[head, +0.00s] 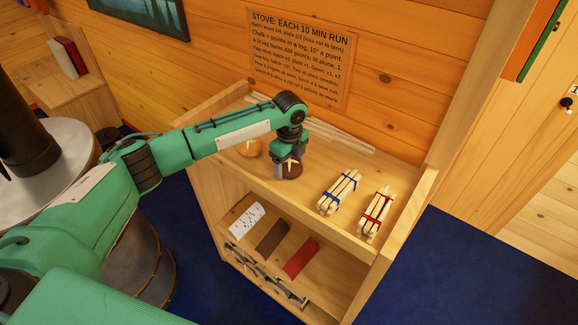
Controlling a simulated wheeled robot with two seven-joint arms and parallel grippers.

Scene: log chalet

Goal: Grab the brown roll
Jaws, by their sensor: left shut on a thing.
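My left arm reaches in from the left over the top of a wooden shelf unit (345,232). My left gripper (291,164) points down at the shelf top and is shut on a small dark brown rounded thing, which looks like the brown roll (292,172). The fingers cover part of it, and I cannot tell whether it still touches the shelf top. A lighter, tan round thing (250,148) sits just left of the gripper, partly hidden by my arm. My right gripper is not in view.
Two stick bundles, one with blue bands (339,192) and one with red bands (375,214), lie right of the gripper. Long pale rods (340,138) lie along the back. White (246,220), brown (272,237) and red (301,258) pieces lie on the lower shelf. A sign (300,58) hangs behind.

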